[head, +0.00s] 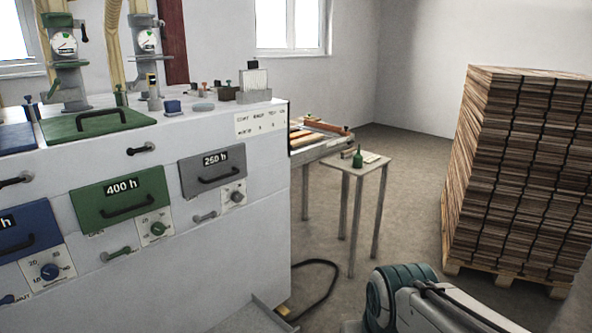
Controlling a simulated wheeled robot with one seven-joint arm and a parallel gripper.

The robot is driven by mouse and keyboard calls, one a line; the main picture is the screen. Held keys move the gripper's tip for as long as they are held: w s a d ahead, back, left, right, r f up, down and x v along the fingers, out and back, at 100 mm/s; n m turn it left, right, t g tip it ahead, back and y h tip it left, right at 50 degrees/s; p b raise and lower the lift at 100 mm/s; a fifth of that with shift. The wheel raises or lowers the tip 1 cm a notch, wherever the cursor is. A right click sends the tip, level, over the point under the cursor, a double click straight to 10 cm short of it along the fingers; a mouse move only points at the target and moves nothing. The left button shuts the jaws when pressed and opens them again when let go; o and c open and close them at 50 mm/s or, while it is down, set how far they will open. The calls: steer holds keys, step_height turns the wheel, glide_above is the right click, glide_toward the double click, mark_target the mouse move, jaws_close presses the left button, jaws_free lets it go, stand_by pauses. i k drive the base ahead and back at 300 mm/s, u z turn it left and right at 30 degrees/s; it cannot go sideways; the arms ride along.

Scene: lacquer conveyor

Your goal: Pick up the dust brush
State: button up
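I cannot make out the dust brush for certain. A small table (357,169) stands past the end of the machine, with a green bottle-like item (358,159) and a small pale flat item (371,157) on it. Either of these is too small to identify surely. A reddish-brown bar (326,127) lies across the conveyor end behind the table and is also unclear. Part of my arm shows at the bottom right, in front of the table. My gripper is outside the view.
A large white machine (265,185) with green, grey and blue panels fills the left. A tall stack of boards (515,170) on a pallet stands at the right. A black cable (325,290) lies on the floor by the machine. Open floor lies between table and stack.

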mark_target(346, 154)
steer(key=z, duration=0.65)
steer(key=i, duration=1.75)
steer(key=z, duration=0.3)
steer(key=i, duration=1.7)
steer(key=u, duration=1.05)
steer(key=i, duration=1)
steer(key=u, duration=0.5)
